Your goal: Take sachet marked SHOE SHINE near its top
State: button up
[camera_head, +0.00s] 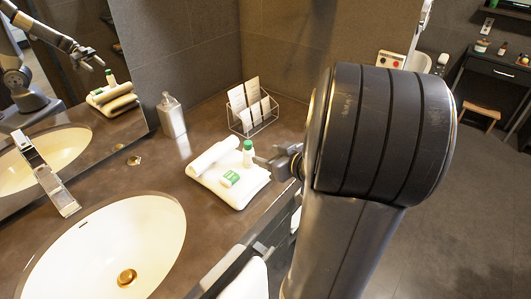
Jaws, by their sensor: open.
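Several pale sachets (237,100) stand upright in a clear-sided rack (262,127) on the vanity top. Their print is too small to read, so I cannot tell which is marked SHOE SHINE. My gripper (267,163) is low over the counter's right side, beside the folded white towels and in front of the rack. It is open, seen partly from the side, and holds nothing visible. My large arm link covers much of the picture's middle right and hides part of the wrist.
Folded towels (206,182) carry a green-capped bottle (248,153) and a green-and-white item (230,179). A soap dispenser (171,115) stands left of the rack. The sink (150,225) and tap (45,172) are at left. Bare counter lies between dispenser and towels.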

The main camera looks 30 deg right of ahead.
aim_at(252, 86)
jog(key=i+l+u, duration=0.15)
jog(key=l, duration=0.4)
jog(key=i+l+u, duration=0.2)
jog(key=l, duration=0.4)
jog(key=i+l+u, duration=0.15)
jog(key=l, duration=0.45)
jog(key=l+u, duration=0.15)
jog(key=l, duration=0.45)
